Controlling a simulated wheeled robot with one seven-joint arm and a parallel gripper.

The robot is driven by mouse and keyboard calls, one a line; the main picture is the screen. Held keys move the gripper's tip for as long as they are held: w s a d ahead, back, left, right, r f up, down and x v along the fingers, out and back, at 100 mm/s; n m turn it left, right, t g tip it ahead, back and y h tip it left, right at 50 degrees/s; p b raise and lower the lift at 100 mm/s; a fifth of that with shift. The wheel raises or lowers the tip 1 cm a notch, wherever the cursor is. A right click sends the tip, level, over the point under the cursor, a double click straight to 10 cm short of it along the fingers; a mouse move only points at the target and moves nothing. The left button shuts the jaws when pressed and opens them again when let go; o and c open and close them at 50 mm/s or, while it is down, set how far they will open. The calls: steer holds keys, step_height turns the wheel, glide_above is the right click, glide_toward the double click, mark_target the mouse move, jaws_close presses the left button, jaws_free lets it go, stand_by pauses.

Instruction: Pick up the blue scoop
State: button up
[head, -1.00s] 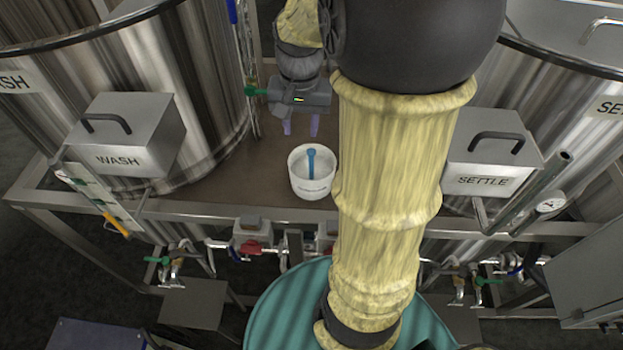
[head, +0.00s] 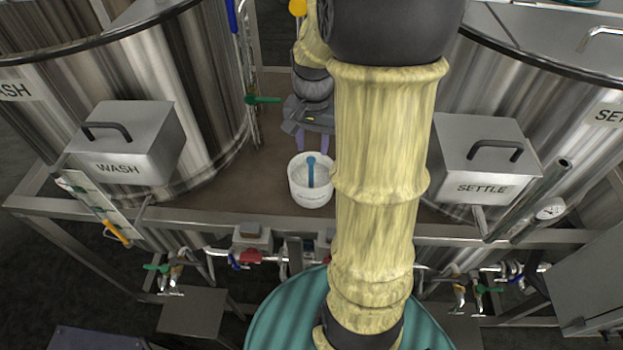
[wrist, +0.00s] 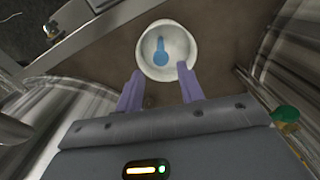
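The blue scoop (head: 311,170) stands in a white tub (head: 312,200) on the brown deck between the two tanks, its handle sticking up above the rim. In the wrist view the scoop (wrist: 160,51) lies inside the round white tub (wrist: 146,63), ahead of and between my fingers. My gripper (wrist: 160,80) is open, with its two purple fingers apart and nothing between them. In the head view my gripper (head: 312,146) hangs just behind the tub. Its fingertips are close to the tub's near rim in the wrist view; I cannot tell if they touch.
The wash tank (head: 200,80) stands left with its WASH box (head: 125,150). The settle tank (head: 520,90) stands right with its SETTLE box (head: 482,165). A green-handled valve (head: 262,99) is left of my wrist. A metal rail (head: 190,219) runs along the front.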

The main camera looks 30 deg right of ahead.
mark_target(311, 174)
step_height(311, 174, down, 6)
steer(key=shift+r+p, duration=0.15)
steer(key=shift+p, duration=0.3)
steer(key=shift+a+f+p, duration=0.15)
steer(key=shift+f+p, duration=0.3)
steer(key=shift+f, duration=0.15)
steer(key=shift+a+f+p, duration=0.1)
steer(key=shift+f+p, duration=0.5)
steer(key=shift+f, duration=1.4)
jaws_close()
